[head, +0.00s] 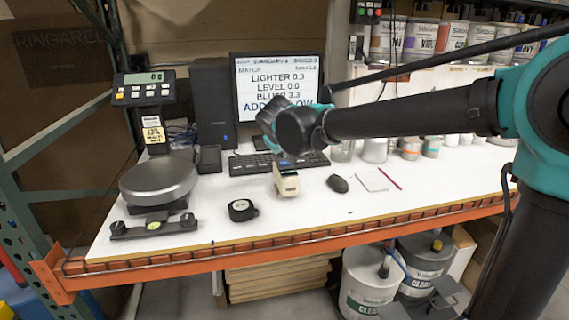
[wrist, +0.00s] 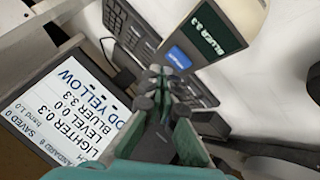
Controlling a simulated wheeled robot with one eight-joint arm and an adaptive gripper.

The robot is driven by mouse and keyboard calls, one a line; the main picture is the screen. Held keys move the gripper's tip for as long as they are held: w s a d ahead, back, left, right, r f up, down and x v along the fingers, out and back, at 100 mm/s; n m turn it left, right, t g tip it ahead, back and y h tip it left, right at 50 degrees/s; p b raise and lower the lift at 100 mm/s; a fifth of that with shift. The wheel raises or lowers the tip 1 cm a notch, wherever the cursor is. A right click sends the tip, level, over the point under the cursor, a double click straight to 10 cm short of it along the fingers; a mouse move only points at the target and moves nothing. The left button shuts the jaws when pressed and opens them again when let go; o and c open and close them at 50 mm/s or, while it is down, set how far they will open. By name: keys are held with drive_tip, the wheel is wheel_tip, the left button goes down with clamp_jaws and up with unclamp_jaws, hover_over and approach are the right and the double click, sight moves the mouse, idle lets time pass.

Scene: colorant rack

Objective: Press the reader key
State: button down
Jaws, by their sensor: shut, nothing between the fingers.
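The reader (head: 287,183) is a small cream device standing on the white bench in front of the keyboard. In the wrist view the reader (wrist: 239,12) shows a dark display with "BLUER 3.3" and a blue key (wrist: 178,58). My gripper (wrist: 165,78) is shut and empty, its fingertips close to the blue key in that view. I cannot tell whether they touch it. In the head view my gripper is mostly hidden by my wrist, just above the reader.
The monitor (head: 278,78) reads "LIGHTER 0.3", "LEVEL 0.0", "BLUER 3.3" and a partly hidden add line. The keyboard (head: 250,164) lies behind the reader, a black round item (head: 242,210) to its left and a mouse (head: 337,184) to its right. A scale (head: 158,181) stands further left.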

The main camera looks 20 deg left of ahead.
sight(284, 163)
drive_tip(key=shift+r, duration=2.45)
